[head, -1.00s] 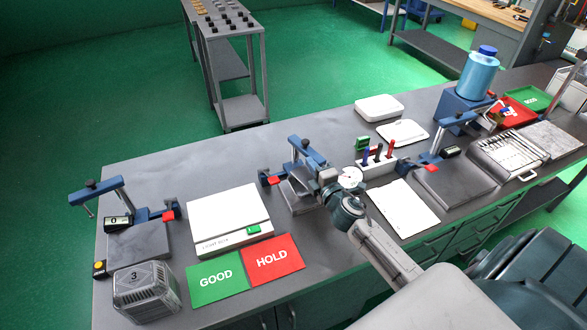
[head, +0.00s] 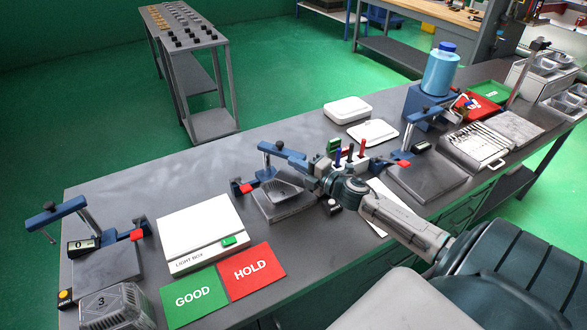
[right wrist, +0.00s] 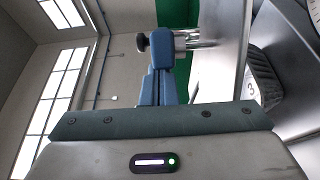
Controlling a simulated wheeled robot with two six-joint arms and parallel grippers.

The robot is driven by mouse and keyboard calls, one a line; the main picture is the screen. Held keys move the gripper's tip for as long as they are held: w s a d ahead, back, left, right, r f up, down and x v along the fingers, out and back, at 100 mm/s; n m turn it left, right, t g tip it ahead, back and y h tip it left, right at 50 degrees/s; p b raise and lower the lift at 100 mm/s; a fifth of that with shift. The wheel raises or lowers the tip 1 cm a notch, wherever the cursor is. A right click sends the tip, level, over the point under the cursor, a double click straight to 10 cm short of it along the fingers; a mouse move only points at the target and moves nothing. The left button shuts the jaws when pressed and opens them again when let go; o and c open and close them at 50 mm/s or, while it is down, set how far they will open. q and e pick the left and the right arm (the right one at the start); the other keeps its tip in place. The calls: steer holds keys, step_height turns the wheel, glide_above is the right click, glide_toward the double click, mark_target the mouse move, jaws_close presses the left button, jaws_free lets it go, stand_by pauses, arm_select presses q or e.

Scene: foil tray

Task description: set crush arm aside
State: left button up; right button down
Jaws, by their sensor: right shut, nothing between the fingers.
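The blue crush arm (head: 284,152) of the middle fixture, with a black knob on its left end, reaches over a foil tray (head: 281,189) on that fixture's grey plate (head: 276,212). My right gripper (head: 313,172) is shut and empty, close beside the right part of the crush arm. I cannot tell whether they touch. The right wrist view shows a blue arm (right wrist: 166,70) with a black knob just past my gripper body, and a foil tray marked 3 (right wrist: 258,80) at the right. My left gripper is not in view.
The light box (head: 199,230), green GOOD card (head: 194,296) and red HOLD card (head: 252,272) lie left of the fixture. A pen holder (head: 345,163) stands close behind my right arm. A second fixture (head: 92,270) and tray (head: 112,308) are at the far left.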

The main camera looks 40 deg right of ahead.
mark_target(304, 155)
steer(key=shift+w+d+f+n+g+y+b, duration=0.15)
steer(key=shift+w+d+n+g+y+b, duration=0.1)
steer(key=shift+d+n+y+b, duration=0.35)
steer(key=shift+w+d+f+n+g+y+b, duration=0.1)
steer(key=shift+d+n+g+y+b, duration=0.25)
steer(key=shift+d+y+b, duration=0.45)
steer(key=shift+w+d+r+n+g+y+b, duration=0.1)
steer(key=shift+w+d+n+g+y+b, duration=0.1)
steer(key=shift+d+n+y+b, duration=0.25)
steer(key=shift+w+d+r+n+g+y+b, duration=0.1)
steer(key=shift+n+g+y+b, duration=0.15)
steer(key=shift+y+b, duration=0.4)
